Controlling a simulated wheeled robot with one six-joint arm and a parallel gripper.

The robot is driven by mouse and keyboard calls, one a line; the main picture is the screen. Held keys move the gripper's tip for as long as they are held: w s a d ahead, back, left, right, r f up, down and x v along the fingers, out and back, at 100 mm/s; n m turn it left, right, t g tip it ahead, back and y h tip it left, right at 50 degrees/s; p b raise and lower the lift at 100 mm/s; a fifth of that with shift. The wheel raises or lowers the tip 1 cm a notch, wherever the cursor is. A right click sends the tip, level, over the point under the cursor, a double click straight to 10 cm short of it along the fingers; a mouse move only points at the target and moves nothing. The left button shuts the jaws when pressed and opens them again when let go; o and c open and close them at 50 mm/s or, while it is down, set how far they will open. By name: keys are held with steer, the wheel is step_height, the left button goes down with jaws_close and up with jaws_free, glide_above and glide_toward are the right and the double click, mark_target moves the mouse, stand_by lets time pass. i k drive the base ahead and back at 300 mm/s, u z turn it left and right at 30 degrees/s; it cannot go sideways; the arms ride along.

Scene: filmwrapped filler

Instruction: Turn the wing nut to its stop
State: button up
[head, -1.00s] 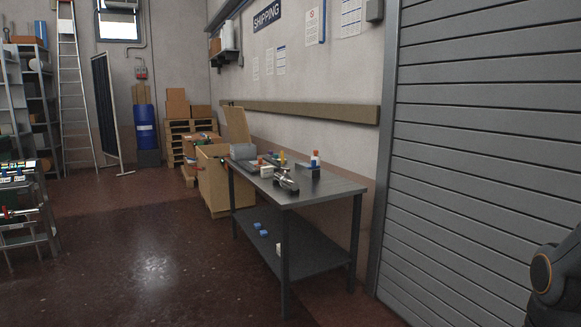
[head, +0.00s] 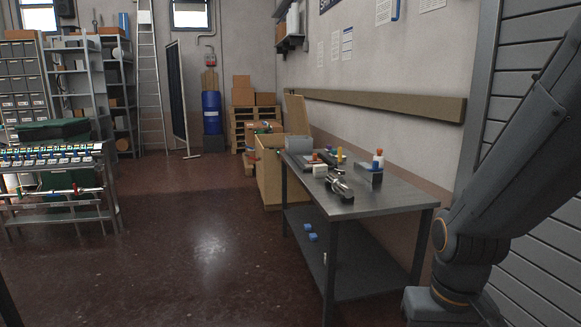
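I cannot make out a wing nut in the head view; anything that size is too small to tell from here. At the left edge stands a metal machine or rack (head: 52,155) with a row of small coloured parts along its top. A horizontal bar (head: 50,193) with a red piece runs across its front. A dark grey workbench (head: 395,198) stands right of centre, with a metallic fixture (head: 339,184) on its top. My arm shows large at the right, but my gripper is out of view.
The floor (head: 190,240) between machine and bench is clear.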

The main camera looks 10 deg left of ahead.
mark_target(340, 172)
steer(key=z, duration=0.1)
steer(key=i, duration=0.95)
steer(key=z, duration=0.5)
steer(key=i, duration=1.3)
steer(key=u, duration=0.2)
